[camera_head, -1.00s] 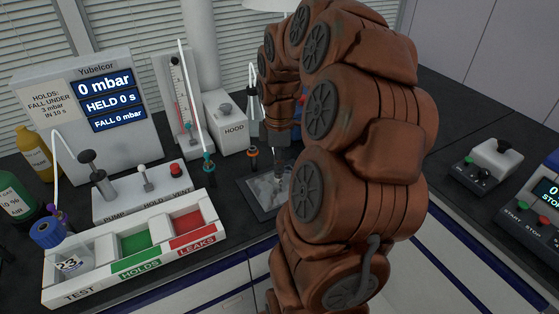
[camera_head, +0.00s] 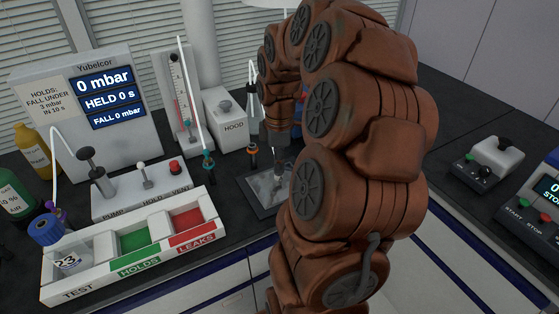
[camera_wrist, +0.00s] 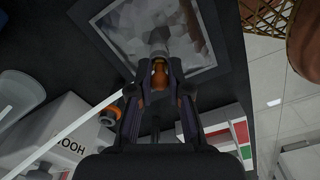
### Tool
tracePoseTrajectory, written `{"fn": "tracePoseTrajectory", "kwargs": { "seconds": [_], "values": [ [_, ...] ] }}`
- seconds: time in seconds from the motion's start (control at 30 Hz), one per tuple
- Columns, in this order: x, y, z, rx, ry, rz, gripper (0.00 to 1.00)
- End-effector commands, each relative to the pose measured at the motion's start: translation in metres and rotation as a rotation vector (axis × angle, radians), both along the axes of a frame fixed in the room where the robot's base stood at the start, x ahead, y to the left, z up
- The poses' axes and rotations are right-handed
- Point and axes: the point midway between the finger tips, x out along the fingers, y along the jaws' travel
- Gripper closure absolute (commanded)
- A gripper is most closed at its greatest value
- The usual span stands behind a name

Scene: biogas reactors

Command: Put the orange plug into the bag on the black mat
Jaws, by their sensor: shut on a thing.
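My gripper (camera_wrist: 158,85) is shut on the orange plug (camera_wrist: 158,74), whose body shows between the fingers in the wrist view. A grey round end shows just beyond the plug. The clear, crumpled bag (camera_wrist: 150,24) lies on the black mat (camera_wrist: 90,12) under and beyond the fingertips. In the head view my gripper (camera_head: 279,155) points down above the bag (camera_head: 266,186) on the mat (camera_head: 251,193), and my arm hides part of both. I cannot tell whether the plug touches the bag.
An orange-ringed tube fitting (camera_head: 253,157) stands just behind the mat, near the HOOD box (camera_head: 228,122). A teal-ringed tube (camera_head: 208,163) stands left of it. Bench right of my arm is partly clear.

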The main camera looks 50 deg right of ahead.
Motion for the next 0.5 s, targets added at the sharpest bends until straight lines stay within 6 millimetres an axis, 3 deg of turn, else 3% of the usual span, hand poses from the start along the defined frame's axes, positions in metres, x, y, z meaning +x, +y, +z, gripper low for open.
{"fn": "tracePoseTrajectory", "kwargs": {
  "seconds": [0.23,0.27,0.5],
  "values": [
    [0.0001,0.0,0.0001,0.0,0.0,0.0,1.0],
    [0.0001,0.0,0.0001,0.0,0.0,0.0,0.8],
    [0.0001,-0.0001,0.0001,0.0,0.0,0.0,0.55]
  ]
}}
